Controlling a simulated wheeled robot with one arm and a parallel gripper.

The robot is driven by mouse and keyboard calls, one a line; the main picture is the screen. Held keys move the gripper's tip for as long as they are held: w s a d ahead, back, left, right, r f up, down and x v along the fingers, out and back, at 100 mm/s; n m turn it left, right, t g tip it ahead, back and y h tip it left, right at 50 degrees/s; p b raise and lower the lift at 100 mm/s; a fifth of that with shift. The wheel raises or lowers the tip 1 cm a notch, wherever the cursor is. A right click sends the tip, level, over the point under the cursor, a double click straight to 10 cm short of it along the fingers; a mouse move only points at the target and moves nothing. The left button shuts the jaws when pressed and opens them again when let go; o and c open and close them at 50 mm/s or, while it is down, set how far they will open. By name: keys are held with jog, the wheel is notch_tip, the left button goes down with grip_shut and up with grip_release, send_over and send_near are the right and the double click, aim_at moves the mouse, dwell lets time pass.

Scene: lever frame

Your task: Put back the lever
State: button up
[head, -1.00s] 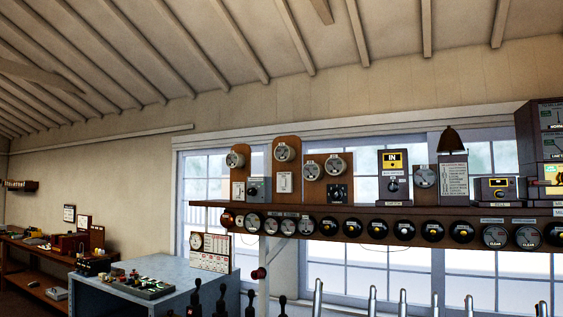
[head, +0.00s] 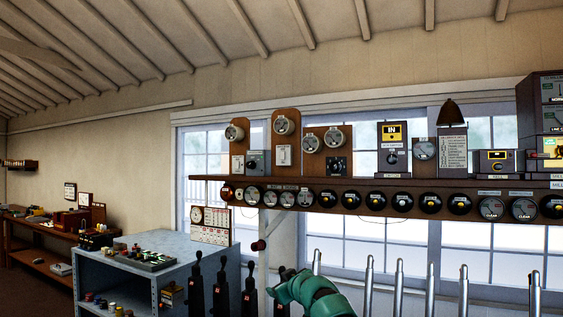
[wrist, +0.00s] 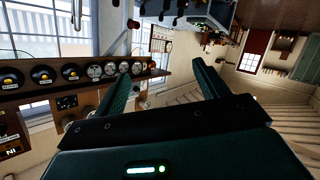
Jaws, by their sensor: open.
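A row of silver lever handles (head: 399,287) stands along the bottom edge in the head view, with several black levers (head: 221,287) to their left. Only the upper parts show. I cannot tell which lever the task means. A teal part of my arm is at the bottom centre, in front of the row between the black levers and most of the silver ones. My gripper (wrist: 162,68) shows in the wrist view with its two teal fingers wide apart and nothing between them. In the wrist view I make out no silver lever at the fingers.
A wooden shelf (head: 362,206) with dials and instrument boxes runs above the levers, in front of the windows. A grey-blue cabinet (head: 150,270) with small items stands at the left. A brown side table (head: 40,240) is farther left.

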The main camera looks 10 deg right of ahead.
jog(key=s+n+g+h+b, duration=0.25)
jog(key=s+n+g, duration=0.25)
jog(key=s+g, duration=0.75)
jog(key=f+t+p, duration=0.1)
jog(key=f, duration=0.2)
jog(key=w+a+f+t+p, duration=0.1)
jog(key=f, duration=0.3)
jog(key=w+f+t+p, duration=0.1)
jog(key=f, duration=0.2)
jog(key=shift+w+a+f, duration=0.2)
jog(key=shift+a, duration=0.05)
jog(key=shift+c, duration=0.4)
